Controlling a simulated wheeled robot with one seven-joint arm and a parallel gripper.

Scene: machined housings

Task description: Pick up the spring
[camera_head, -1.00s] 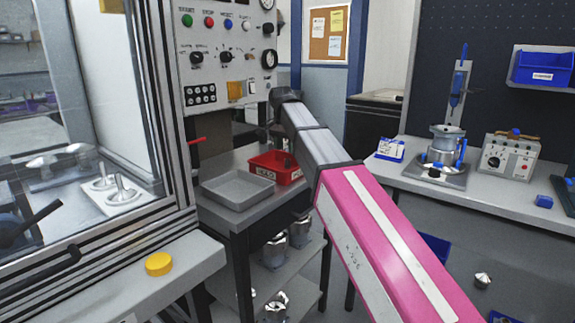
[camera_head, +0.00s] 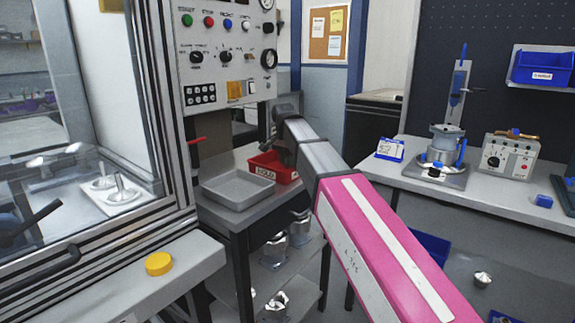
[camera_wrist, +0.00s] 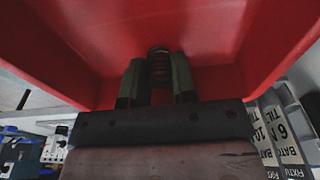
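A dark coil spring (camera_wrist: 159,67) shows in the wrist view, against the inside of a red bin. My gripper (camera_wrist: 158,78) is inside the bin, with one greenish finger on each side of the spring. The fingers look open around it, with little space on either side; contact is not clear. In the head view the red bin (camera_head: 264,172) stands on a side table, behind a grey tray. My arm reaches over the bin, and the gripper and spring are hidden there.
The grey tray (camera_head: 238,188) is empty, left of the bin. The machine's control panel (camera_head: 226,60) rises behind the table. Labelled boxes (camera_wrist: 285,135) stand to the right in the wrist view. A bench (camera_head: 500,190) with fixtures stands to the right.

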